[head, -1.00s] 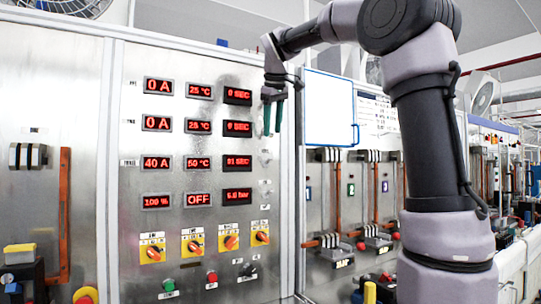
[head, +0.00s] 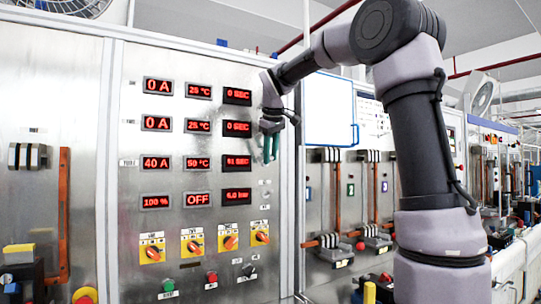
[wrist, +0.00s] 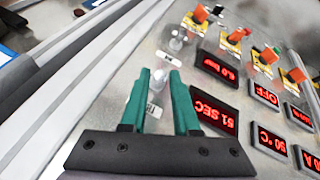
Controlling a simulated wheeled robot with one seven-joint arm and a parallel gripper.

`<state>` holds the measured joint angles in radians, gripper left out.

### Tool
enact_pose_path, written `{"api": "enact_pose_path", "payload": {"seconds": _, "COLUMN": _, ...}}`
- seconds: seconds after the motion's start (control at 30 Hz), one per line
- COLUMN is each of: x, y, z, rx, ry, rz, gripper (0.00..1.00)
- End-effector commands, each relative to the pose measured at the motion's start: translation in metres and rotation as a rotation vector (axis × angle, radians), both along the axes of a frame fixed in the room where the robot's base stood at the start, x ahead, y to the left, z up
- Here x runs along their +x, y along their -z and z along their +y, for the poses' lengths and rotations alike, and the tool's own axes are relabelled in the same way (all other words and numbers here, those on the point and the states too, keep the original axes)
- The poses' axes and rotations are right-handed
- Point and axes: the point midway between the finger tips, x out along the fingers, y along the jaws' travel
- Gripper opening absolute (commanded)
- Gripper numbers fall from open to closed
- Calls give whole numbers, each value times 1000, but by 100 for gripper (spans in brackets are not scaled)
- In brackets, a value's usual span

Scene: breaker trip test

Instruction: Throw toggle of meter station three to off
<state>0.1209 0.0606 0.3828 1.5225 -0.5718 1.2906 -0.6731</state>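The control panel (head: 215,75) has rows of red displays, with small pale toggles along its right side. The third row reads 40 A, 50 °C and a seconds value (head: 237,162). In the wrist view a pale toggle (wrist: 159,79) with a small white label stands beside that seconds display (wrist: 214,112), between my fingertips. My gripper (head: 271,160) points down in front of the panel's right edge at the third row and hides that toggle in the head view. Its green fingers are apart with a gap (wrist: 158,75); contact with the toggle cannot be told.
Another toggle (wrist: 178,38) stands beyond, near the bar display (wrist: 217,66); it also shows in the head view (head: 265,184). Orange rotary switches (head: 230,242) sit below the displays. A white framed board (head: 330,108) is right of the panel.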

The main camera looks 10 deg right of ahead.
Motion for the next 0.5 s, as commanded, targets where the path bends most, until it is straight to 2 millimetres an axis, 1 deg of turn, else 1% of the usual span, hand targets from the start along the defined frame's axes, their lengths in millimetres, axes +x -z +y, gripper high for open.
{"api": "enact_pose_path", "payload": {"seconds": 0.03, "x": 0, "y": 0, "z": 0, "rx": 0, "ry": 0, "rz": 0, "gripper": 6}}
{"api": "enact_pose_path", "payload": {"seconds": 0.07, "x": 0, "y": 0, "z": 0, "rx": 0, "ry": 0, "rz": 0, "gripper": 0}}
{"api": "enact_pose_path", "payload": {"seconds": 0.33, "x": -1, "y": 0, "z": 0, "rx": 2, "ry": -1, "rz": -10, "gripper": 0}}
{"api": "enact_pose_path", "payload": {"seconds": 0.5, "x": -3, "y": 1, "z": -1, "rx": 16, "ry": 0, "rz": -53, "gripper": 0}}
